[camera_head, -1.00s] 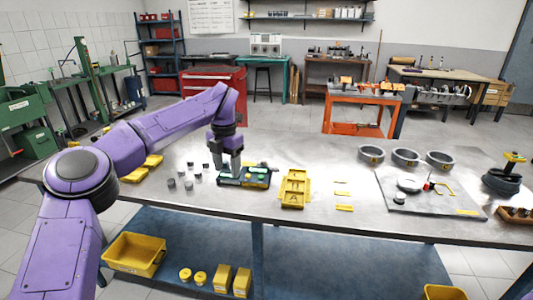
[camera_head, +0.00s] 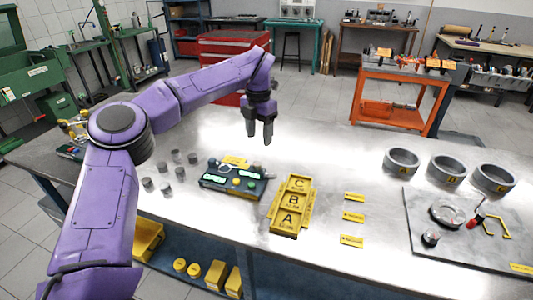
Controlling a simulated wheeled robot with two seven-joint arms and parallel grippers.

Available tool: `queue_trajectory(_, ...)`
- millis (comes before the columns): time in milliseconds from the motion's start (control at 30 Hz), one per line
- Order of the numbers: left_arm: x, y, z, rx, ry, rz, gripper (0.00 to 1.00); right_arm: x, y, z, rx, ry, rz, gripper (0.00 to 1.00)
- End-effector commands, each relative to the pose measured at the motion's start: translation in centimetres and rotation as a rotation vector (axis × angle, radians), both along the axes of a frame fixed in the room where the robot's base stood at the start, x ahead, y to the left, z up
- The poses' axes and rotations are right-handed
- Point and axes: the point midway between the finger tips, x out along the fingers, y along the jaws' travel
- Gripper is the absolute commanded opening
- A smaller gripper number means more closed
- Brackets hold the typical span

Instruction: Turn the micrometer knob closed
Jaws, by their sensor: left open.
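A dark instrument block (camera_head: 234,190) with green displays, yellow and green round spots and silvery parts lies on the metal table. The micrometer and its knob are too small to tell apart for certain; the silvery shape (camera_head: 224,168) at the block's back edge may be part of it. My left gripper (camera_head: 259,137) points down, open and empty, in the air above and to the right of the block, apart from it. My right gripper is out of view.
A yellow tray (camera_head: 275,220) lettered A, B, C lies right of the block, with yellow labels (camera_head: 353,217) beyond it. Several small grey cylinders (camera_head: 165,188) stand to the left. Grey rings (camera_head: 402,161) and a plate (camera_head: 440,255) with small parts are at right.

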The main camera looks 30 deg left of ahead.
Motion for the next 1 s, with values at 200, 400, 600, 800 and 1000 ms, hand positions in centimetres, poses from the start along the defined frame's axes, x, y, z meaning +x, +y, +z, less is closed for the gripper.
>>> queue_trajectory(200, -0.1, 0.2, -4.8, -0.002, 0.006, 0.002, 0.56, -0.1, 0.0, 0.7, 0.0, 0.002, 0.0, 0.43)
queue_trajectory(400, 0.1, 0.1, -8.6, -0.001, 0.007, 0.002, 0.56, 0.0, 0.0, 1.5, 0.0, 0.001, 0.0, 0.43)
queue_trajectory(600, 0.2, 0.0, -9.9, 0.0, 0.004, 0.001, 0.56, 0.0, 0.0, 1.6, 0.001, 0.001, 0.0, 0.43)
queue_trajectory(800, 0.2, 0.0, -10.0, -0.001, 0.003, 0.001, 0.53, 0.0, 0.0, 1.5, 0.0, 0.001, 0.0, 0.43)
queue_trajectory(1000, 0.2, 0.0, -9.9, -0.001, 0.003, 0.001, 0.0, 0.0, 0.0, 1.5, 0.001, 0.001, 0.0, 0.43)
